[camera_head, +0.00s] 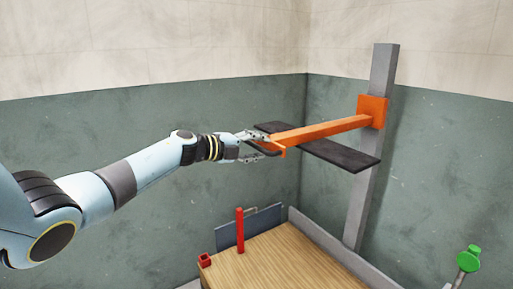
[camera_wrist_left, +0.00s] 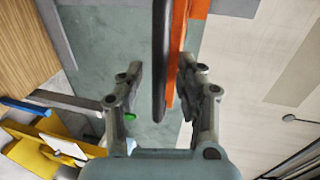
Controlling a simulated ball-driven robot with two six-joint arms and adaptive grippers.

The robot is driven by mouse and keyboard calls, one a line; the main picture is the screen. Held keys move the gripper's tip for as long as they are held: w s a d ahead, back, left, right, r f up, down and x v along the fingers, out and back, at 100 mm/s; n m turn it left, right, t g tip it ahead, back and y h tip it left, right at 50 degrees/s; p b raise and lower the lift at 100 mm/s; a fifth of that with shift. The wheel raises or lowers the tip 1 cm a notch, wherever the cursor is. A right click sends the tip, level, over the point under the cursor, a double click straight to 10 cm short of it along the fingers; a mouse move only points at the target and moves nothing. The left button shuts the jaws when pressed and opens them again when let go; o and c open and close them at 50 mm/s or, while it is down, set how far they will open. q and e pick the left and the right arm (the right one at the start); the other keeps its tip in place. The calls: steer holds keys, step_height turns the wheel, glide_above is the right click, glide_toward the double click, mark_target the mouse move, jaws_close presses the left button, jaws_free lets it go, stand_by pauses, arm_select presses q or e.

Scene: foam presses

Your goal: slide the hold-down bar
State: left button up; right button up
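The orange hold-down bar (camera_head: 325,130) reaches from an orange block (camera_head: 372,111) on an upright grey post (camera_head: 380,70) toward the left. A long black pad (camera_head: 345,155) lies crosswise under it. My left gripper (camera_head: 258,147) is at this end, fingers spread, one above and one below the handle. In the left wrist view, the orange bar (camera_wrist_left: 179,45) and a dark length (camera_wrist_left: 159,60) run between the fingertips (camera_wrist_left: 160,72). A gap shows beside the left finger; contact at the right finger is unclear. My right gripper is out of view.
Below stands a wooden-topped table (camera_head: 275,262) with grey edging, a red upright peg (camera_head: 240,230) and a small red block (camera_head: 205,260). A green knob (camera_head: 468,258) is at the lower right. Green-grey walls close the corner behind. The space between bar and table is clear.

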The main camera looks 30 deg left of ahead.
arm_select(q)
steer(key=shift+s+a, duration=0.1)
steer(key=shift+s, duration=0.1)
steer(key=v, duration=1.1)
steer(key=shift+s, duration=0.2)
steer(key=shift+a, duration=0.15)
